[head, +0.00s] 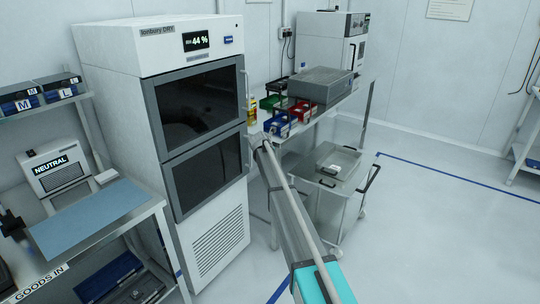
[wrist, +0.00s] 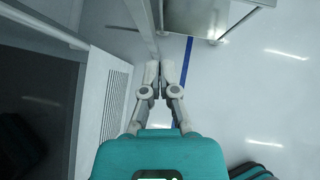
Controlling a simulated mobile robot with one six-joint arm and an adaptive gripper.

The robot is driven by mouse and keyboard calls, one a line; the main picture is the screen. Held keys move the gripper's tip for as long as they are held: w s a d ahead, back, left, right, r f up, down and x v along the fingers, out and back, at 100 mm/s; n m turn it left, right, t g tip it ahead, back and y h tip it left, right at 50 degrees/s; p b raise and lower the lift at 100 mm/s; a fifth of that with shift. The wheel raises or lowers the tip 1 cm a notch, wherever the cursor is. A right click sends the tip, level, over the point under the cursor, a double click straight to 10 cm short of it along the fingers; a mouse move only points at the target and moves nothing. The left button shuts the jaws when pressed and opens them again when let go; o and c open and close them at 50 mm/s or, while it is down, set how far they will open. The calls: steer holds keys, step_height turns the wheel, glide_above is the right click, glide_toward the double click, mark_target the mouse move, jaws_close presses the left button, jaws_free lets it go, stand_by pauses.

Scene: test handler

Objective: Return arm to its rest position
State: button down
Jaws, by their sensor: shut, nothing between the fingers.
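My gripper (wrist: 159,86) shows in the wrist view with its two grey fingers together and nothing between them. It points down over the pale floor (wrist: 245,80), beside the white lower panel of the dry cabinet (wrist: 115,105). In the head view my arm (head: 300,225) reaches from the bottom edge up past the right side of the dry cabinet (head: 222,235).
A bench (head: 340,98) with coloured bins and a grey case stands right of the cabinet. A trolley (head: 345,205) stands below it, close to my arm. A goods-in bench (head: 140,203) is at left. The floor (head: 450,230) at right is clear.

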stand_by(0.3)
steer(key=s+d+r+m+g+y+p, duration=0.1)
steer(key=s+d+m+g+p, duration=0.1)
steer(key=s+m, duration=0.8)
steer(key=s+d+r+m+g+y+p, duration=0.1)
steer(key=s+m, duration=0.9)
steer(key=s, duration=1.7)
steer(key=s+d+r+m+g+y+p, duration=0.2)
steer(key=s+d+m+g+p, duration=0.3)
steer(key=s+m, duration=0.5)
steer(key=s+d+p, duration=0.1)
steer(key=s, duration=0.7)
steer(key=shift+s+r+m+p, duration=0.25)
steer(key=shift+s+m+p, duration=0.05)
steer(key=shift+s+p, duration=0.1)
steer(key=shift+s, duration=0.1)
